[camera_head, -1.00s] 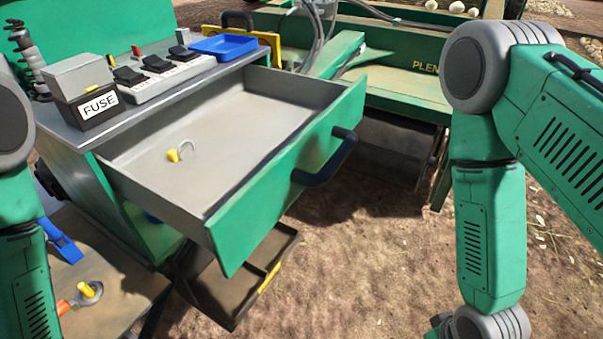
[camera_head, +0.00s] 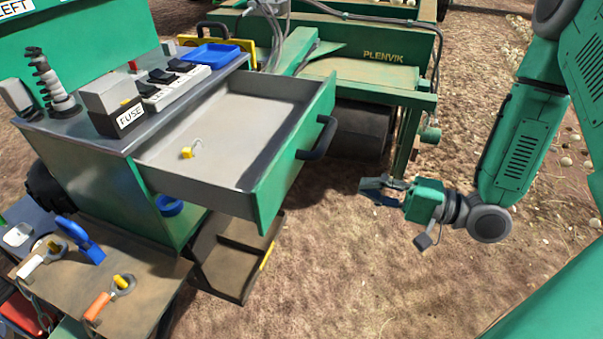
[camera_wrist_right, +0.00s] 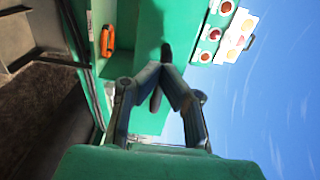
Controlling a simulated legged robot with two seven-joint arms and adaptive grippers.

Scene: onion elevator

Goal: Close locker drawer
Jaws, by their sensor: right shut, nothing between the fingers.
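The locker drawer (camera_head: 245,120) is pulled open from the green cabinet (camera_head: 125,185). Its green front (camera_head: 290,160) carries a dark handle (camera_head: 321,138). A small yellow padlock-like piece (camera_head: 187,153) lies inside it. My right gripper (camera_head: 373,191) is to the right of the drawer front, apart from it, over the dirt ground. In the right wrist view its fingers (camera_wrist_right: 163,75) meet at the tips and hold nothing. My left gripper is not in view.
On the cabinet top stand a FUSE box (camera_head: 118,118), a switch strip (camera_head: 175,85) and a blue tray (camera_head: 210,54). Below the drawer is an open brown bin (camera_head: 225,262). A side shelf (camera_head: 140,290) holds tools. A green machine (camera_head: 370,75) stands behind. The ground right of the drawer is clear.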

